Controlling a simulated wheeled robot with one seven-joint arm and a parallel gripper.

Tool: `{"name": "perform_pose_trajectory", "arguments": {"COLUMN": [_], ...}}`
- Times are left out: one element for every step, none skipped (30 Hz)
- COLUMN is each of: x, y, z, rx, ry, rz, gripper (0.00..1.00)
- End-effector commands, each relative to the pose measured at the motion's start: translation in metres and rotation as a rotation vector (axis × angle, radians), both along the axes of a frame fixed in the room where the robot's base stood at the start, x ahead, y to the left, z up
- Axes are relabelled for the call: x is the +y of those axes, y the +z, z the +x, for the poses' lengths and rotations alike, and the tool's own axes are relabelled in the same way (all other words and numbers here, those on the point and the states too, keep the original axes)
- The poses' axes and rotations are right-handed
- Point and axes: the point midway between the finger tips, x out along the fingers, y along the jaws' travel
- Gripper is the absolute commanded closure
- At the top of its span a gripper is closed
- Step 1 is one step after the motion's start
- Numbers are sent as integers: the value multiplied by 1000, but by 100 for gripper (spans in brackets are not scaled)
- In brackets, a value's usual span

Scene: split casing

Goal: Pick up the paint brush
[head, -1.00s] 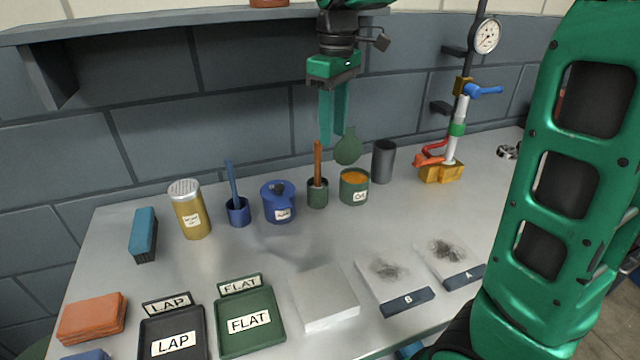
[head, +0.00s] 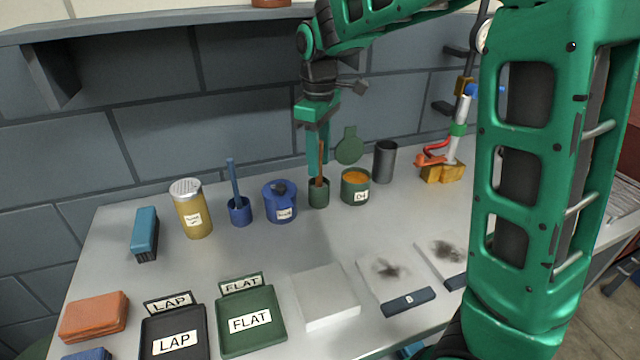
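A brown-handled brush (head: 321,159) stands upright in a small green cup (head: 319,196) toward the back of the bench. Its lower end is hidden in the cup. A blue-handled tool (head: 233,180) stands in a blue cup (head: 240,213) to the left; I cannot tell whether its hidden end is a brush. My gripper (head: 317,174) points down at the brown handle, with its fingertips just above the green cup's rim. The fingers overlap the handle in this view, so I cannot tell whether they grip it or stand open around it.
A blue pot (head: 280,204) stands close left of the green cup, and an orange-filled tin (head: 355,188) close right. A dark grey cup (head: 384,162) and a gauge stand (head: 455,140) are farther right. The bench front holds trays and plates.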

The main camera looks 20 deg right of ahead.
Motion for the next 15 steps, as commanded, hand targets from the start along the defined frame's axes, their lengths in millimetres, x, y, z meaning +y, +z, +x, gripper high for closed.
{"name": "perform_pose_trajectory", "arguments": {"x": [0,0,0,0,0,0,0,0,0,0,0,0,0,0,0], "y": [-6,-8,-10,-12,-13,-13,-14,-13,-13,-13,-13,-13,-13,-13,-13], "z": [0,0,0,0,0,0,0,0,0,0,0,0,0,0,0], "rx": [0,0,0,-1,-1,-2,-2,-2,-2,-2,-2,-2,-2,-2,-2], "ry": [0,-1,-1,-1,-1,-1,-1,-1,-1,-1,-1,-1,-1,-1,-1], "rz": [0,0,0,1,1,1,1,1,1,1,1,1,1,1,1], "gripper": [64,64,64,64,64,64,64,64,64,64,64,69,76,83,93]}}
